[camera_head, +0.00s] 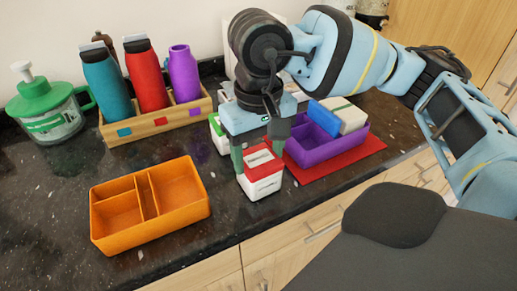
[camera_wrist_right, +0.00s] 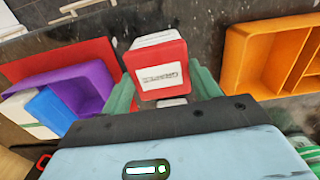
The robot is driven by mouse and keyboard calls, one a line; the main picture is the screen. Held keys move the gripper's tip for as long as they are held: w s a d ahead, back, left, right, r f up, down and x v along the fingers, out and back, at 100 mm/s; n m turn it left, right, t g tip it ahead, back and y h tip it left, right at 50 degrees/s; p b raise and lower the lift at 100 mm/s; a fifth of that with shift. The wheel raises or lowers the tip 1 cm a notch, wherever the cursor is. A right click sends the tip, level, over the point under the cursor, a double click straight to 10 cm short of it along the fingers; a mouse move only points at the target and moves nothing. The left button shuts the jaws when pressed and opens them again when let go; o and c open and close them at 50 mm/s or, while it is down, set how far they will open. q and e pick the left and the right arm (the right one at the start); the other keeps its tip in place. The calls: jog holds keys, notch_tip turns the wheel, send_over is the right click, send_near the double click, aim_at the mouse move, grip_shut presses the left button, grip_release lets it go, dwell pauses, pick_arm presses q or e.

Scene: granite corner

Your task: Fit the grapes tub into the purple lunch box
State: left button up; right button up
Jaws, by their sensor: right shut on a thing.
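A white tub with a red lid (camera_head: 262,172) is between the green fingers of my right gripper (camera_head: 258,148), which is shut on it. In the right wrist view the tub (camera_wrist_right: 158,62) shows a white label whose print is too small to read surely. I cannot tell whether its base touches the counter. The purple lunch box (camera_head: 303,153) is to the right of the tub, on a red mat. A blue tub (camera_head: 323,118) and a cream-white tub (camera_head: 347,114) are in its far right part; its near left part looks empty. My left gripper is not in view.
An orange divided box (camera_head: 122,236) is at the front left, empty. A green-lidded tub (camera_head: 216,135) stands behind my gripper. A wooden rack (camera_head: 160,122) with several bottles and a green-topped jar (camera_head: 47,122) are at the back left. The red mat (camera_head: 366,148) lies near the counter's front edge.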

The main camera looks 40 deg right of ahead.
jog(key=shift+c, duration=1.2)
